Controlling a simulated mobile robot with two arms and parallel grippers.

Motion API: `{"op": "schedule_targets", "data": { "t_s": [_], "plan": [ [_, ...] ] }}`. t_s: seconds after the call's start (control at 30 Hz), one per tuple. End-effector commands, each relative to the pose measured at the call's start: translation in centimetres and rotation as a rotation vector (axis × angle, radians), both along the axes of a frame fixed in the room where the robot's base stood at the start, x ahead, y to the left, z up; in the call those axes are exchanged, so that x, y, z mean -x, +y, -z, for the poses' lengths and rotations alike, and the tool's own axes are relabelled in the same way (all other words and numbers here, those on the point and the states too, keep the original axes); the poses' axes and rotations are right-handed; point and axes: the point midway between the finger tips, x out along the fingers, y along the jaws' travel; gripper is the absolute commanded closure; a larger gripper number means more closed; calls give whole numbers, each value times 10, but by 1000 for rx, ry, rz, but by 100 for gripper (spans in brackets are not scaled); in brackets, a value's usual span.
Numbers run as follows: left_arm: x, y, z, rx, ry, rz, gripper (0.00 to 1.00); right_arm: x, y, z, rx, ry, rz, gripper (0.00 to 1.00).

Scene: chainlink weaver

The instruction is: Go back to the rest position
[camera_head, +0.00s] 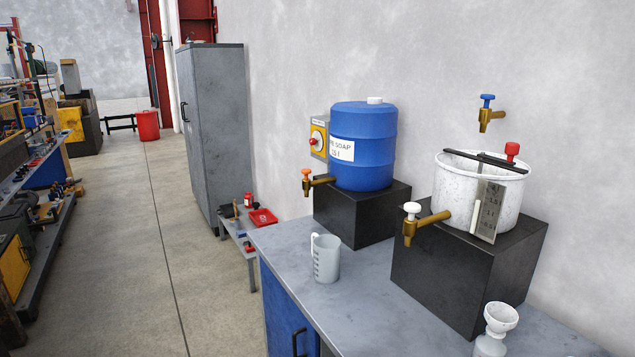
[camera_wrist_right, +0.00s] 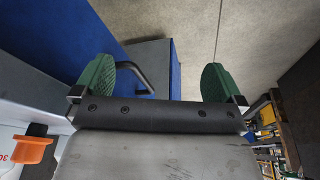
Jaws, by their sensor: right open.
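My right gripper (camera_wrist_right: 157,85) shows in the right wrist view. Its two green finger pads stand wide apart with nothing between them. Behind them are a blue cabinet front with a dark handle (camera_wrist_right: 135,76) and the concrete floor. Neither gripper shows in the head view. My left gripper is in neither view.
A grey counter (camera_head: 290,262) holds a blue soap barrel (camera_head: 363,150), a white bucket (camera_head: 462,205), a measuring jug (camera_head: 326,259) and a white bottle with a funnel (camera_head: 496,330). An orange object (camera_wrist_right: 32,149) shows at the lower left in the wrist view. The aisle floor (camera_head: 125,230) is clear.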

Motion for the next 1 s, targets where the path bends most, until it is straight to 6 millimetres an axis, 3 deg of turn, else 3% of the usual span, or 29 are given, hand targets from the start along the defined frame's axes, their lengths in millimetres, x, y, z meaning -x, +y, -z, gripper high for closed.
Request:
{"op": "schedule_targets", "data": {
  "t_s": [0.17, 0.37, 0.57, 0.7, 0.83, 1.0],
  "plan": [
    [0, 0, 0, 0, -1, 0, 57, -4, 1, 62, 3, 31, -5, 0],
    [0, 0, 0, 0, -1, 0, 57, 10, 0, 158, 7, 70, -14, 0],
    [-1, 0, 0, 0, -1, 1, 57, 50, -5, 247, 12, 113, -23, 0],
    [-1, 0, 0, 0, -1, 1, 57, 90, -12, 297, 16, 142, -30, 0],
    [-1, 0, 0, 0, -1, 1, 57, 130, -20, 330, 19, 165, -35, 0],
    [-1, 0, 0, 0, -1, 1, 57, 169, -28, 352, 23, 184, -41, 0]
  ]
}}
